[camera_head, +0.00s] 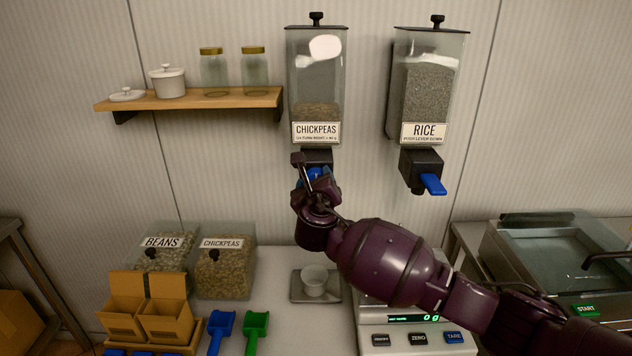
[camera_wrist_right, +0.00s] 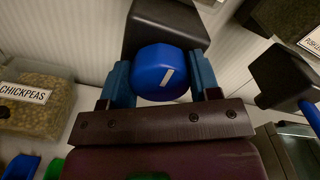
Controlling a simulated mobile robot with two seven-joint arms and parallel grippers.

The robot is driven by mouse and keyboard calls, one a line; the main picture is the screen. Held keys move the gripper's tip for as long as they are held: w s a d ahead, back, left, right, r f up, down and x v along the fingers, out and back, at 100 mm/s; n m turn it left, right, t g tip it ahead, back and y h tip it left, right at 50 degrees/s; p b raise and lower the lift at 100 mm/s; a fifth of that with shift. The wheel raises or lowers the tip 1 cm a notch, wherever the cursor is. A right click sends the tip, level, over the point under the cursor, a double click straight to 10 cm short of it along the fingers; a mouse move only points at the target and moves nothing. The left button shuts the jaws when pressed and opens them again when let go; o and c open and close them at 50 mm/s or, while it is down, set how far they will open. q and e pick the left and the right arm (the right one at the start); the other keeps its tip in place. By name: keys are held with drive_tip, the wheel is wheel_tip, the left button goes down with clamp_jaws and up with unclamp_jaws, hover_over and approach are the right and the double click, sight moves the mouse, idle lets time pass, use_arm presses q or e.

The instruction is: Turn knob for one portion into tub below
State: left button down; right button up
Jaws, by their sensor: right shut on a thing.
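The chickpeas dispenser (camera_head: 317,75) hangs on the wall, clear, partly filled, with a label reading CHICKPEAS. Its round blue knob (camera_wrist_right: 160,72) sits on the black outlet (camera_wrist_right: 165,27). The knob's white mark is slightly tilted from upright in the right wrist view. My right gripper (camera_wrist_right: 162,82) is shut on the knob, one finger on each side. In the head view the gripper (camera_head: 314,178) partly hides the knob. A small white tub (camera_head: 314,281) stands below on a grey plate (camera_head: 330,296); its inside looks empty. My left gripper is not in view.
A rice dispenser (camera_head: 430,80) with a blue lever (camera_head: 433,184) hangs to the right. A scale (camera_head: 400,340) reading 0 g stands under my right arm. Bins of beans (camera_head: 165,262) and chickpeas (camera_head: 225,272), cardboard boxes (camera_head: 165,321) and two scoops (camera_head: 256,325) are at left.

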drive_tip(key=shift+m, duration=0.4)
drive_tip(key=m, duration=0.2)
drive_tip(key=shift+m, duration=0.4)
drive_tip(key=m, duration=0.4)
drive_tip(key=shift+f+m, duration=0.1)
drive_tip(key=shift+m, duration=0.2)
drive_tip(key=m+b, duration=0.1)
drive_tip(key=m, duration=0.3)
drive_tip(key=shift+m, duration=0.3)
drive_tip(key=m+b, duration=0.1)
drive_tip(key=m, duration=0.3)
drive_tip(key=shift+d+m, duration=0.1)
drive_tip(key=shift+m, duration=0.3)
drive_tip(key=o, duration=0.9)
drive_tip(key=shift+s, duration=0.1)
